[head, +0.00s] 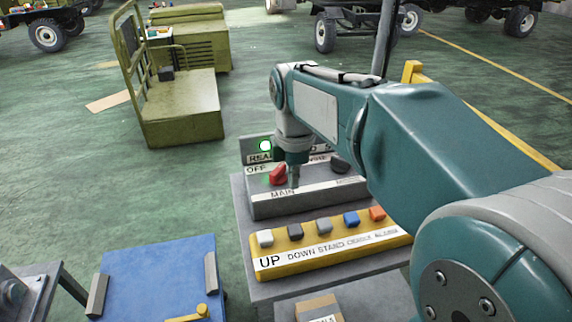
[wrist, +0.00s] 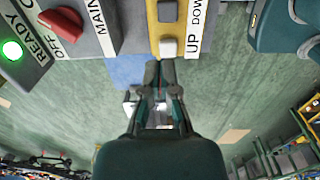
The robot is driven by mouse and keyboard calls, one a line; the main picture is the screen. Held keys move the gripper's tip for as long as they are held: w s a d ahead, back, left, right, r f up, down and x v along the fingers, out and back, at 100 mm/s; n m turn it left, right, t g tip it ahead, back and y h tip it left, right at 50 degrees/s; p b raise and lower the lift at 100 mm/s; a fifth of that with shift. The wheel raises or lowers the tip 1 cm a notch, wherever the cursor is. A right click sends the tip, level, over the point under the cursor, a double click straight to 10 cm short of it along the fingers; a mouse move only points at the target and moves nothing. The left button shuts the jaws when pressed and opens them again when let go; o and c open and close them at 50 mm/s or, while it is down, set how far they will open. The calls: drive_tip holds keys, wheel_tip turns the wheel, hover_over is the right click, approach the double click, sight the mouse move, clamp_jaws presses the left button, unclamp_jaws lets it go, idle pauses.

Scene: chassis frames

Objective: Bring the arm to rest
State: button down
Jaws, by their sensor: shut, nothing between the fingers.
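My arm reaches in from the right in the head view and bends down over a grey control panel (head: 310,205). My gripper (head: 293,183) hangs close beside a red knob (head: 278,174) there; I cannot tell from this view whether they touch. In the wrist view my gripper (wrist: 160,68) is shut with nothing in it, and its tips are apart from the red knob (wrist: 62,23), which is at the upper left. A green lamp (head: 265,146) marked READY is lit; it also shows in the wrist view (wrist: 12,50).
A yellow button strip (head: 330,250) with several coloured buttons lies in front of the panel. A blue surface (head: 160,275) is at the lower left. An olive cart (head: 180,105) stands behind, with wheeled chassis frames at the back. Green floor between them is open.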

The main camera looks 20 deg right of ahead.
drive_tip(key=s+d+f+m+t, duration=0.2)
drive_tip(key=s+m+t, duration=0.3)
drive_tip(key=s+m, duration=1)
drive_tip(key=m, duration=0.3)
drive_tip(key=shift+s, duration=0.3)
drive_tip(key=shift+a, duration=0.15)
